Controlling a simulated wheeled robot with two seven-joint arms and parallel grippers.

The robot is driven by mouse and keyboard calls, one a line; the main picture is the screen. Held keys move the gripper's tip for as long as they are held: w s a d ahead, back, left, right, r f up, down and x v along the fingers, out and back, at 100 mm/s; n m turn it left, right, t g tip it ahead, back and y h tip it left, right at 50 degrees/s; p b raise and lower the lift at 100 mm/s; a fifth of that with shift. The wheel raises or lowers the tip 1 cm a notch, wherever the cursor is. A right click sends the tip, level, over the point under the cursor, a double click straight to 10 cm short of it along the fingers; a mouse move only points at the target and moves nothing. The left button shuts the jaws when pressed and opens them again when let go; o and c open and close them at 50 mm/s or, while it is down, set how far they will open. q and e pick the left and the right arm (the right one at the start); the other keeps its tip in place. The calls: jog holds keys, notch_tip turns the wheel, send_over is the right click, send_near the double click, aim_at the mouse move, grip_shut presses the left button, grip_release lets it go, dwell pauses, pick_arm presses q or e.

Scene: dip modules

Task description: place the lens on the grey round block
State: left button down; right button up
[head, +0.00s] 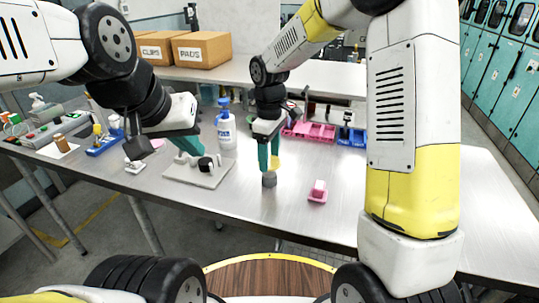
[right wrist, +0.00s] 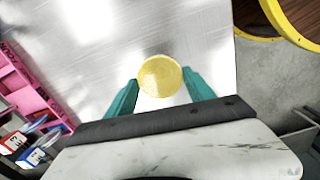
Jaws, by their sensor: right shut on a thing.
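The lens, a yellow disc (right wrist: 160,76), sits between the teal fingertips of my right gripper (right wrist: 160,82) in the right wrist view. In the head view the lens (head: 275,162) shows at the tips of my right gripper (head: 269,160), which is shut on it. The grey round block (head: 269,180) stands on the table directly below in the head view. I cannot tell whether lens and block touch. The block is hidden in the right wrist view. My left gripper (head: 190,146) is over the white board at the left; its finger gap is not clear.
A pale board (head: 190,178) with black parts lies left of the block, with a blue-and-white bottle (head: 226,130) behind it. A pink block (head: 317,192) lies to the right. Pink bins (head: 308,132) and blue bins (head: 352,137) stand behind. The table's right side is clear.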

jog(key=shift+f, duration=1.7)
jog(key=shift+f, duration=0.1)
jog(key=shift+f, duration=0.1)
jog(key=o, duration=1.3)
notch_tip(320, 180, up, 12)
jog(key=s+d+r+m+t+y, duration=0.1)
jog(key=s+d+r+m+t, duration=0.2)
jog(key=s+d+r+m, duration=0.45)
jog(key=s+d+m+t, duration=0.1)
jog(key=s+d, duration=0.1)
jog(key=s, duration=0.2)
jog(key=s+d+m+t, duration=0.1)
jog(key=s+d+m, duration=0.1)
jog(key=s, duration=0.2)
jog(key=s+d+m+t+y, duration=0.1)
jog(key=s+d+m, duration=0.1)
jog(key=s, duration=0.2)
jog(key=shift+s+d, duration=0.1)
jog(key=shift+d, duration=0.25)
